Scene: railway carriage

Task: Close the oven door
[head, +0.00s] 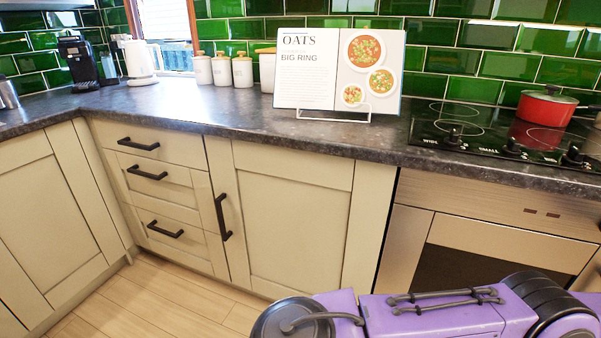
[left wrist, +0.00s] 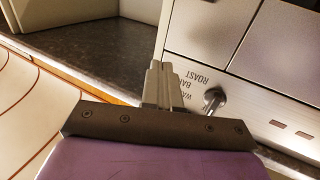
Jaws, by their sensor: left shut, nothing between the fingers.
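The oven (head: 510,240) is built in under the counter at the right of the head view. It has a metal upper panel with two small dark slots, and a pale strip above a dark area (head: 455,275). My purple arm hides its lower part, so I cannot tell how far the door is open. In the left wrist view, my left gripper (left wrist: 157,72) is shut and empty, with its fingers close to the oven's control panel (left wrist: 245,118). I cannot tell whether they touch it. A knob (left wrist: 214,99) and cooking-mode lettering lie just right of the fingers. My right gripper is not in view.
The dark countertop (head: 230,118) runs above cream cabinets (head: 290,215) with black handles. An open cookbook (head: 335,70) stands on it. A red pot (head: 546,107) sits on the hob (head: 450,128). Wooden floor (head: 165,300) shows at lower left.

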